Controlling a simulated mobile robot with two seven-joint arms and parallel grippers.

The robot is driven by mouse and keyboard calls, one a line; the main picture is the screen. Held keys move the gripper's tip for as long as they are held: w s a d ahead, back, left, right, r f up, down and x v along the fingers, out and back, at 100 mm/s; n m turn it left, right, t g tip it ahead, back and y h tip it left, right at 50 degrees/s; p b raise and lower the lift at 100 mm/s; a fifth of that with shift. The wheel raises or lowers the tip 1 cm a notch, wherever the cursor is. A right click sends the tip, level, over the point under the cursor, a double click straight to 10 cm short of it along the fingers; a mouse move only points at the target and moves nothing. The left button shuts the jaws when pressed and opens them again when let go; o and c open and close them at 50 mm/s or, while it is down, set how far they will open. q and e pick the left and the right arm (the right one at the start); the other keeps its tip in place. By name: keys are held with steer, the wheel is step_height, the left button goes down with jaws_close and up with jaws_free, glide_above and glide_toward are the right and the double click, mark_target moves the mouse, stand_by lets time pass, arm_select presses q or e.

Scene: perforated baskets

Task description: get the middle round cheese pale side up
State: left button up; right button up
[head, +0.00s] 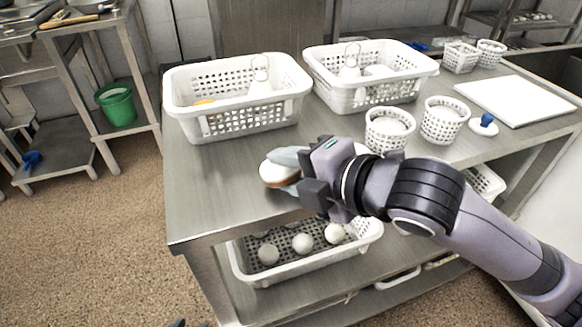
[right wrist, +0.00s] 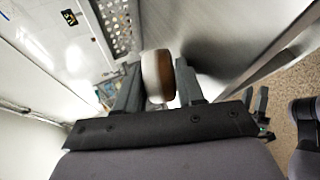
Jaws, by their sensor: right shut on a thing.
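A round cheese (head: 273,174) shows a white face upward and a brown underside at its lower edge, at the front left of the steel table. My right gripper (head: 290,168) is shut on it, with a finger on either side. In the right wrist view the cheese (right wrist: 157,76) stands between the two fingers, pale on its left and brown on its right. I cannot tell whether it touches the table. A pale thing (head: 361,149) shows partly behind my right gripper; most of it is hidden. Small dark tips of my left gripper (head: 178,323) may show at the bottom edge.
Two large white perforated baskets (head: 240,118) (head: 365,101) stand at the table's back. Two small round baskets (head: 389,141) (head: 444,131), a blue-knobbed object (head: 486,124) and a white board (head: 518,101) are at the right. A basket (head: 255,279) with several pale balls sits below. The table's left front is clear.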

steer(key=shift+s+d+f, duration=0.1)
steer(key=shift+f, duration=0.8)
steer(key=o, duration=1.2)
steer(key=shift+s+d+r, duration=0.2)
steer(key=shift+d, duration=0.05)
steer(key=shift+c, duration=0.2)
steer(key=shift+o, duration=0.5)
steer(key=v, duration=0.3)
steer(key=r+p+v, duration=0.1)
steer(key=v, duration=0.2)
steer(key=shift+s+d+r, duration=0.1)
steer(key=shift+s+r, duration=0.05)
steer(key=shift+r, duration=0.15)
steer(key=shift+r, duration=0.1)
